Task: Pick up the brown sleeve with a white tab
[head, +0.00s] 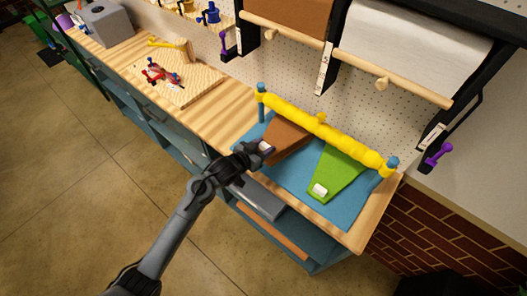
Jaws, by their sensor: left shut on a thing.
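The brown sleeve (288,139) lies on the blue mat, its upper end by the yellow padded bar (323,127). Its white tab (266,147) shows at its near left end. My left gripper (261,149) is at that end and shut on the sleeve by the tab; the fingers partly cover it. A green sleeve (338,170) with its own white tab (320,190) lies to the right. My right gripper is not in view.
The blue mat (290,182) covers the right end of the wooden bench. The bar spans it between blue posts. A cutting board (190,85) with red pruners (160,75) lies to the left. Brown and white paper rolls (415,50) hang behind.

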